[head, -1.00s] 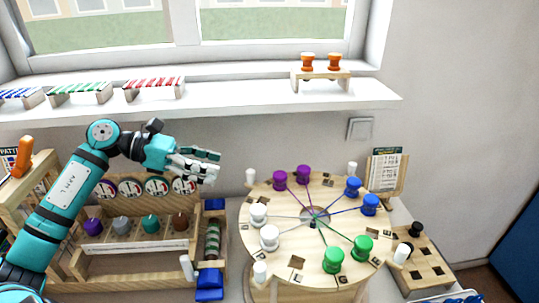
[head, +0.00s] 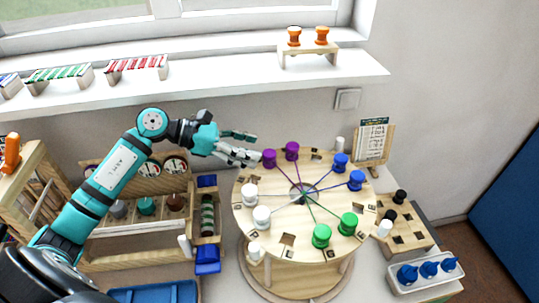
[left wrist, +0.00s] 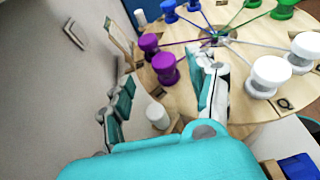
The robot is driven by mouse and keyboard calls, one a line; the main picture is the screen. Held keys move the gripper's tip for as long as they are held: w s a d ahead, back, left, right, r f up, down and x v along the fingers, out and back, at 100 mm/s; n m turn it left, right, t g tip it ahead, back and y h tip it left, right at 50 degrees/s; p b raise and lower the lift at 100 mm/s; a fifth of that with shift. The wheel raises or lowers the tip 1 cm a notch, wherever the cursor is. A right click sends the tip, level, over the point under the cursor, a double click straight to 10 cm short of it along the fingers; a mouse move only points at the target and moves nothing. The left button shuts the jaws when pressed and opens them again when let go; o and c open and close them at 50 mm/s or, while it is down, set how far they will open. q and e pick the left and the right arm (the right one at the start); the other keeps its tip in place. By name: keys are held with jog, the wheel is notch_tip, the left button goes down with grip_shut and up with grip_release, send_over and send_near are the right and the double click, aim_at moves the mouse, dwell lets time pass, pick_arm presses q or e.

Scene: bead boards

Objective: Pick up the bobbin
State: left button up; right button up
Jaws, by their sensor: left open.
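A round wooden board (head: 262,180) carries spoked threads and pairs of bobbins. Two purple bobbins (head: 291,151) stand at its back left, two white bobbins (head: 261,217) at its left, two green bobbins (head: 321,236) at the front, and two blue bobbins (head: 356,180) at the right. My left gripper (head: 256,147) is open and empty at the board's back-left edge, beside the purple bobbins. In the left wrist view its fingers are spread, with the nearer purple bobbin (left wrist: 165,68) seen between and beyond them. Contact cannot be told. My right gripper is not in view.
Two orange bobbins (head: 322,35) stand on a small wooden stand on the window shelf (head: 220,82). A peg board (head: 410,230) with black pieces lies right. A tray (head: 430,279) of blue pieces is at front right. White pegs stand around the round board.

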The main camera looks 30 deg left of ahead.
aim_at(265, 153)
pick_arm(q)
jog(key=shift+w+d, duration=0.1)
jog(key=shift+d, duration=0.2)
jog(key=p+x, duration=0.3)
jog(key=x, duration=0.1)
jog(key=shift+d+r, duration=0.1)
jog(key=shift+d, duration=0.15)
jog(key=shift+d+f, duration=0.15)
jog(key=shift+f, duration=0.05)
jog(key=shift+c, duration=0.6)
grip_shut()
